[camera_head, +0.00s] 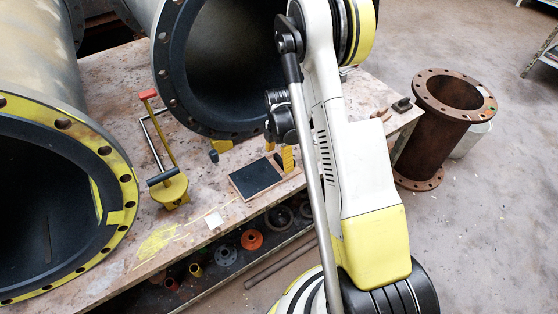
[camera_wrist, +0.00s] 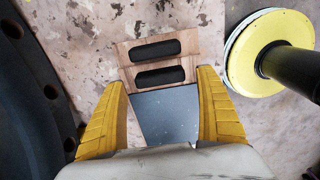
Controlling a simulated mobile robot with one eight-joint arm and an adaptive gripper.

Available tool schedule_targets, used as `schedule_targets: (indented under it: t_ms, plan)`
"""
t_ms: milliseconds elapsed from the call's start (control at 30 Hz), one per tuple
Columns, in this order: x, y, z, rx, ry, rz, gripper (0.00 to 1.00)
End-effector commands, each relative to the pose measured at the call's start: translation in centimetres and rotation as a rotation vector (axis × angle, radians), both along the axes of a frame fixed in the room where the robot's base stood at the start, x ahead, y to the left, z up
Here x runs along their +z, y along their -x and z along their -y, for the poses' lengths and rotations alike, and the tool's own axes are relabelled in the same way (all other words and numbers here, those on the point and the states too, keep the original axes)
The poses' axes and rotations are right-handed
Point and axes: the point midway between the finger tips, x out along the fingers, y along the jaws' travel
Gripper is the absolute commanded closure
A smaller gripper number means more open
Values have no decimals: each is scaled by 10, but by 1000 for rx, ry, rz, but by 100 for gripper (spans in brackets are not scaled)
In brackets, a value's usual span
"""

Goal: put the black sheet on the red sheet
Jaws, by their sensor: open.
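The black sheet (camera_head: 255,178) lies flat on the worktop, near its front edge. My gripper (camera_head: 284,159) shows as yellow fingers just beyond the sheet's right corner, partly hidden by my arm. In the wrist view my gripper (camera_wrist: 166,110) is open. A dark grey flat surface (camera_wrist: 165,117) shows between its fingers; it looks like the black sheet, and I see no finger closed on it. I cannot make out a red sheet in either view; my arm hides part of the worktop.
Large pipes with dark lining (camera_head: 225,60) and a yellow-rimmed flange (camera_head: 120,180) flank the worktop (camera_head: 120,80). A yellow tool (camera_head: 170,190) stands to the left. A brown wooden piece with two black ovals (camera_wrist: 160,62) lies beyond the fingers. A rusty pipe (camera_head: 435,130) stands on the floor.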

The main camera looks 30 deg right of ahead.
Motion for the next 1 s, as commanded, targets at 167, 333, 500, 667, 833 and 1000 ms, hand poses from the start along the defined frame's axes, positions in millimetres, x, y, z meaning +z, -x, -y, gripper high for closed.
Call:
schedule_targets:
  t_ms: [167, 333, 500, 667, 833, 1000]
  plan:
    - [47, 1, 0, 0, 0, 0, 16]
    - [81, 1, 0, 0, 0, 0, 16]
    - [99, 0, 0, -1, 0, 0, 16]
    - [129, 2, -9, -78, 8, 30, 16]
    - [201, 15, -40, -334, 10, 131, 16]
    - [270, 47, -76, -648, -38, 255, 16]
